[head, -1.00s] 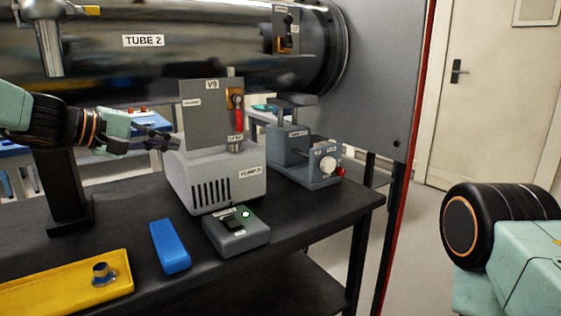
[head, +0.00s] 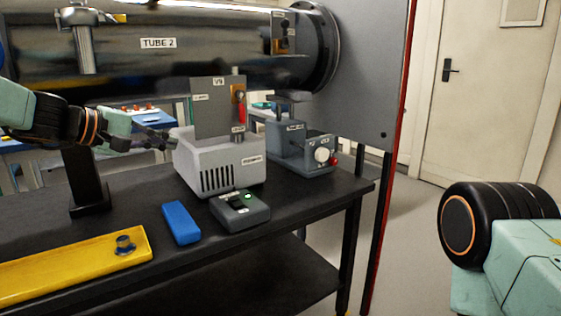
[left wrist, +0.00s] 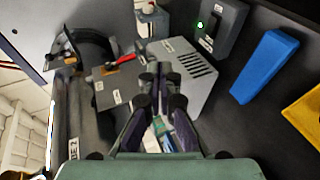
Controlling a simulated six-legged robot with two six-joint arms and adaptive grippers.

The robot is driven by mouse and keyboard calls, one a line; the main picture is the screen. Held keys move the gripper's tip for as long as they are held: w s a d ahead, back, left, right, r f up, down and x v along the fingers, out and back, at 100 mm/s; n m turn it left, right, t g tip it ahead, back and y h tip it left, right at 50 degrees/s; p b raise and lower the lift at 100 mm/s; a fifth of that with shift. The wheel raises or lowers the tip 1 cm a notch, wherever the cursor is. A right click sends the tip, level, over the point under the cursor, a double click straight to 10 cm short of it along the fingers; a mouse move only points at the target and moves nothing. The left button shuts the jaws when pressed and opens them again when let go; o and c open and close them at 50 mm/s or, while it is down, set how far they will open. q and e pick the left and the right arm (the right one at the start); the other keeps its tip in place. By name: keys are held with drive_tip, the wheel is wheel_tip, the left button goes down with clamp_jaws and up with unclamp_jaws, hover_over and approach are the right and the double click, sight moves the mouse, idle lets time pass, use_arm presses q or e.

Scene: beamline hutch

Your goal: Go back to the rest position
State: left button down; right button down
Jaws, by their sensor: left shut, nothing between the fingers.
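My left gripper (head: 160,139) comes in from the left in the head view, at the left side of the grey pump box (head: 222,165). It is shut and empty. In the left wrist view its fingers (left wrist: 158,75) are together in front of the pump box (left wrist: 190,75); I cannot tell whether they touch it. In the head view part of my right arm (head: 500,225) shows at the lower right, but its gripper is out of view.
The black table (head: 300,205) carries a switch box (head: 240,208) with a green light, a blue block (head: 181,222), a yellow tray (head: 60,270) and a grey device (head: 300,150). A large tube (head: 200,60) runs behind. Open floor lies right, before a door (head: 480,100).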

use_arm(q)
drive_tip(key=a+f+n+g+y, duration=0.1)
drive_tip(key=a+f+y, duration=0.4)
drive_tip(key=f, duration=0.6)
drive_tip(key=s+f+m+g+y+p, duration=0.1)
drive_tip(key=s+f+y, duration=0.1)
drive_tip(key=s+f, duration=0.55)
drive_tip(key=s+f+m+g+y+p, duration=0.15)
drive_tip(key=s+f, duration=0.25)
drive_tip(key=f, duration=0.6)
drive_tip(key=s+d+f+m+g+p, duration=0.1)
drive_tip(key=s+f, duration=0.3)
drive_tip(key=s, duration=0.8)
drive_tip(key=s+d+f+m+g+p, duration=0.1)
drive_tip(key=s+d+f+m+g, duration=0.2)
drive_tip(key=s, duration=0.9)
drive_tip(key=s+d+f+m+g+p, duration=0.1)
drive_tip(key=s+d+f+m+g, duration=0.1)
drive_tip(key=s+f, duration=0.5)
drive_tip(key=s, duration=0.5)
drive_tip(key=shift+d+f+m+g, duration=0.15)
drive_tip(key=shift+f+m+g, duration=0.1)
drive_tip(key=shift+m+g, duration=0.1)
